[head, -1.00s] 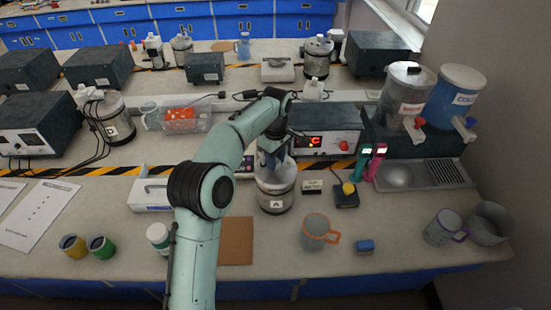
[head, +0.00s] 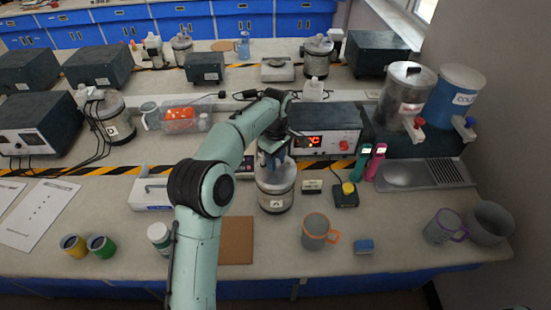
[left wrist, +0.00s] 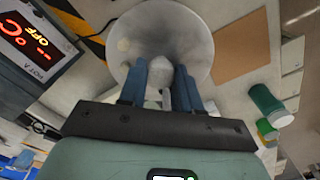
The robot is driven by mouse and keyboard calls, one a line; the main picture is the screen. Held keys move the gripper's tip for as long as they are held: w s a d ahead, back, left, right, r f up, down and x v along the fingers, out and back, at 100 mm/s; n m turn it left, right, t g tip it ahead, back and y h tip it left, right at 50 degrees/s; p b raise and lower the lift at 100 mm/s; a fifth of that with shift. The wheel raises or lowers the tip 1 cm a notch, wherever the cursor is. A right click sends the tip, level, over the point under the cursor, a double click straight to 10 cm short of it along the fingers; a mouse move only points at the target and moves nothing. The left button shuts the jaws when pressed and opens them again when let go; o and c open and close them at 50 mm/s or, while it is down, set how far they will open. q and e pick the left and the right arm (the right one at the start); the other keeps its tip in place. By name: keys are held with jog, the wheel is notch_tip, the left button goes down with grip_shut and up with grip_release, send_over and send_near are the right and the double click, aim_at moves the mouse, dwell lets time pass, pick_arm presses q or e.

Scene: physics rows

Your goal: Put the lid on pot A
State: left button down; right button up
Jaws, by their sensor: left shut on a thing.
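Pot A (head: 276,198) is a metal pot with a dark base and a white "A" label, upright at the middle of the bench. My left gripper (head: 272,160) points down right over its top. In the left wrist view the left gripper (left wrist: 160,82) has its blue fingers on either side of a small pale knob. The lid (left wrist: 165,30) shows beyond them as a round pale grey disc. Whether it touches the pot's rim all round is hard to tell. My right gripper is out of view.
A dark control box (head: 325,130) with a red display stands just behind the pot. A brown board (head: 236,240) lies in front left, a grey mug (head: 315,232) in front right. A small box with a yellow knob (head: 346,195) is at the right.

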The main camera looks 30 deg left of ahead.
pick_arm(q)
jog(key=shift+f, duration=0.3)
dwell(0.7)
jog(key=c, duration=0.7)
grip_release()
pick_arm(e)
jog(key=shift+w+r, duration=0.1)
pick_arm(q)
jog(key=shift+r+p, duration=0.65)
jog(key=shift+r, duration=3.35)
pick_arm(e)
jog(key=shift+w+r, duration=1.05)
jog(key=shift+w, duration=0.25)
